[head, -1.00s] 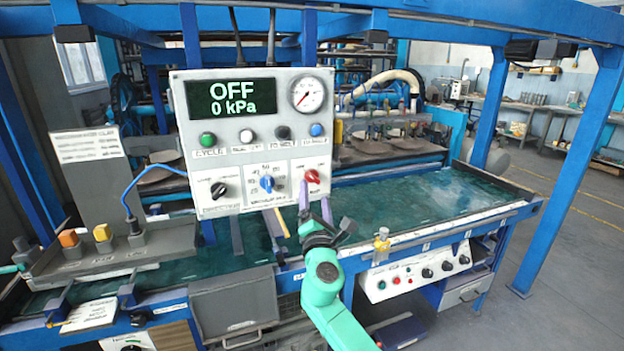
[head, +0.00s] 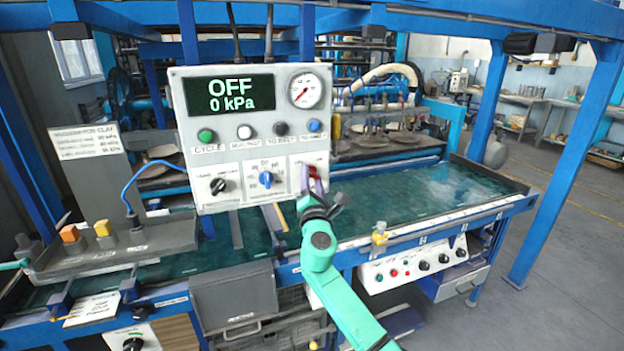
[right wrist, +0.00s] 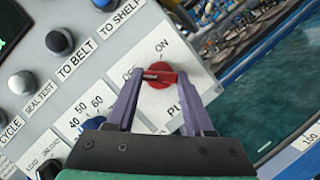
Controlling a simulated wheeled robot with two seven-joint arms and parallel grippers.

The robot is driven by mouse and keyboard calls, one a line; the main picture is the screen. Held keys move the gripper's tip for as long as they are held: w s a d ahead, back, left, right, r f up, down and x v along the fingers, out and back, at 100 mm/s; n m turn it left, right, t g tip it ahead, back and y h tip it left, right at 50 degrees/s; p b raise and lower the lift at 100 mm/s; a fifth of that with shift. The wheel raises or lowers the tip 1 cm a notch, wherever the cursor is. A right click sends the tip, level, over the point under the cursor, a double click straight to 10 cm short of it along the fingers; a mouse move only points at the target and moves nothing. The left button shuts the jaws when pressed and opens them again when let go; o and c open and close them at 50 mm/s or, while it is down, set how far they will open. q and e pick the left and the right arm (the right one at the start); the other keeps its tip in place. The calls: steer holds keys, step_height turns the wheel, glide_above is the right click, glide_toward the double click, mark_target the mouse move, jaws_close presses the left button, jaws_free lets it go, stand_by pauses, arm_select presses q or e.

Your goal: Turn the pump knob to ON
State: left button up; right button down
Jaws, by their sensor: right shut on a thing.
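The red pump knob (right wrist: 158,78) sits on a white label plate with ON at its upper right in the right wrist view. Its light mark lies on the left side, toward a label partly hidden by a finger. My right gripper (right wrist: 157,80) has its purple fingers on both sides of the knob and is shut on it. In the head view, my right gripper (head: 312,182) is at the panel's lower right and mostly covers the knob. The display (head: 230,95) reads OFF and 0 kPa.
The panel (head: 255,150) also carries a gauge (head: 306,91), a row of push buttons, a blue knob (head: 265,178) and a black knob (head: 218,186) left of the red one. A green-blue water-like bed (head: 430,200) lies below and behind the panel.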

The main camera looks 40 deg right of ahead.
steer(key=shift+r+m, duration=0.1)
steer(key=shift+m, duration=0.3)
steer(key=m, duration=0.1)
steer(key=m+g+p, duration=0.1)
steer(key=m, duration=0.1)
steer(key=m+g+p, duration=0.1)
steer(key=m, duration=0.1)
steer(key=shift+a+r, duration=0.15)
steer(key=shift+r, duration=0.1)
steer(key=m+p, duration=0.1)
steer(key=m+g+p, duration=0.1)
steer(key=m, duration=0.1)
steer(key=m+g+p, duration=0.1)
steer(key=shift+r, duration=0.25)
steer(key=m+p, duration=0.1)
steer(key=m+y+p, duration=0.1)
steer(key=m+p, duration=0.1)
steer(key=m+g+y+p, duration=0.1)
steer(key=m, duration=0.1)
steer(key=shift+r, duration=0.25)
steer(key=shift+f+m+y+p, duration=0.1)
steer(key=shift+m+y+p, duration=0.95)
steer(key=shift+p, duration=0.5)
steer(key=shift+c, duration=1.4)
jaws_free()
steer(key=shift+f, duration=0.15)
